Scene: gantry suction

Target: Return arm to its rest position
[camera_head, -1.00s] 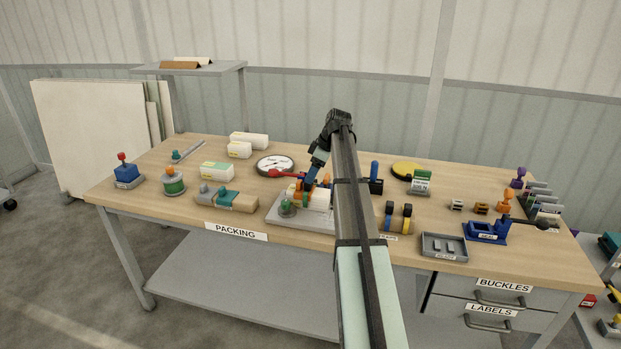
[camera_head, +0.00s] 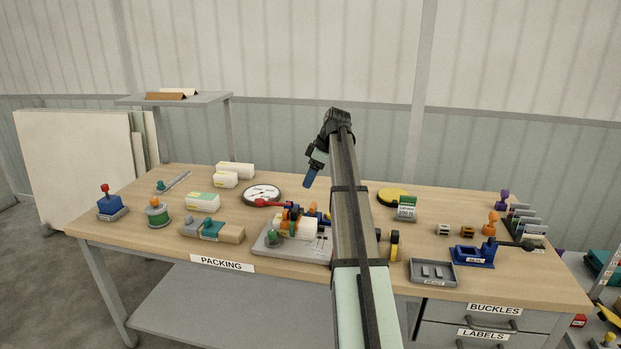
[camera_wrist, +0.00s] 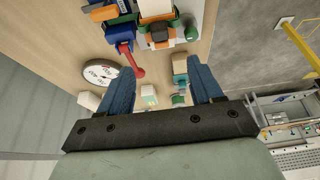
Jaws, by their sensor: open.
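My gripper (camera_head: 309,178) hangs above the packing bench (camera_head: 150,225) near its middle, with its blue fingers pointing down. In the wrist view my gripper (camera_wrist: 158,92) shows two blue fingers spread well apart with nothing held between them. Below it on the bench is a grey fixture plate (camera_head: 270,247) carrying a white block and several orange, green and blue parts. A red-handled tool (camera_head: 272,204) lies beside the fixture. My gripper is clear of all of these. My arm hides part of the bench to the right of the fixture.
A round white dial (camera_head: 262,195) lies behind the fixture. A grey tray (camera_head: 432,273) sits at the front right, with a blue device (camera_head: 472,256) beside it. White boxes and a teal-topped block (camera_head: 212,229) stand to the left. The air above the bench is free.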

